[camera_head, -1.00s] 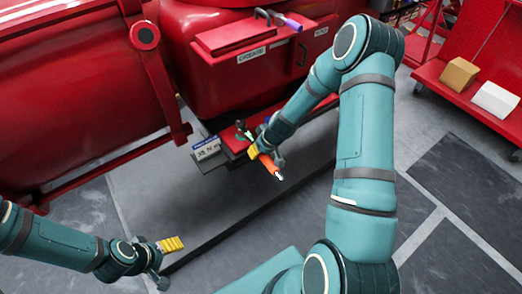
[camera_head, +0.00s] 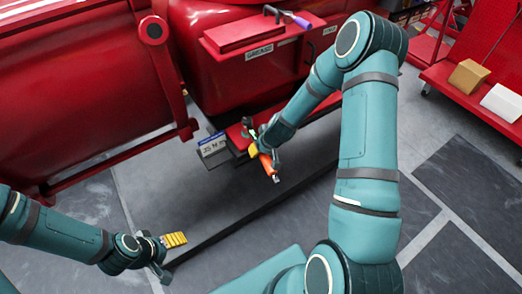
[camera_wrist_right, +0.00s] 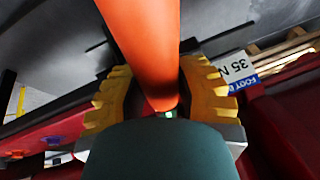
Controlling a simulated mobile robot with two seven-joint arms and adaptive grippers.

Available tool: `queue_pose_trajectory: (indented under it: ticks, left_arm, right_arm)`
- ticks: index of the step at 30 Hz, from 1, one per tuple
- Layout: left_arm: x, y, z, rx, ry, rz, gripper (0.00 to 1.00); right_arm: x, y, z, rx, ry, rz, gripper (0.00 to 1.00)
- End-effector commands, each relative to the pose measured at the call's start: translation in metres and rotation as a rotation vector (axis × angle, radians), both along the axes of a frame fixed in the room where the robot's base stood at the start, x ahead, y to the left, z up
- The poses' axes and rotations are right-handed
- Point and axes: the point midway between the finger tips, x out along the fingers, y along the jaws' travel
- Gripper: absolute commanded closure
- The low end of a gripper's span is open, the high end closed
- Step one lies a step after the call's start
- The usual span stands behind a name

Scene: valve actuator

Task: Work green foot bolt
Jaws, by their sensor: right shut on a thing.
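An orange-handled tool (camera_head: 266,163) is in my right gripper (camera_head: 258,149), beside the red foot at the machine's base. In the right wrist view, the yellow fingers are shut around the orange handle (camera_wrist_right: 148,45). A green part (camera_head: 246,134), likely the foot bolt, shows small on the red foot just beyond the gripper. My wrist partly hides this area, and I cannot tell whether the tool touches the bolt. A small green patch also shows below the handle in the wrist view. My left gripper (camera_head: 173,239), with yellow fingers, is at lower left, away from the foot; its opening is unclear.
A foot-bolt sign (camera_head: 212,146) reading 35 N m stands left of the foot. The large red machine (camera_head: 75,85) fills the back left. A red cart (camera_head: 470,95) with two boxes is at right. Floor between the arms is clear.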

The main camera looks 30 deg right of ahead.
Motion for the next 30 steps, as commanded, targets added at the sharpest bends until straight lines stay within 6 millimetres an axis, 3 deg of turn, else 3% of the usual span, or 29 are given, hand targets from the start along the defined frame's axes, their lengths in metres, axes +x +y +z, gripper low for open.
queue_pose_trajectory:
  ticks: [30]
  left_arm:
    - [0.0, 0.0, 0.002, 0.0, 0.0, 0.0, 0.29]
  right_arm:
    - [0.005, 0.023, 0.001, 0.0, -0.002, -0.178, 1.0]
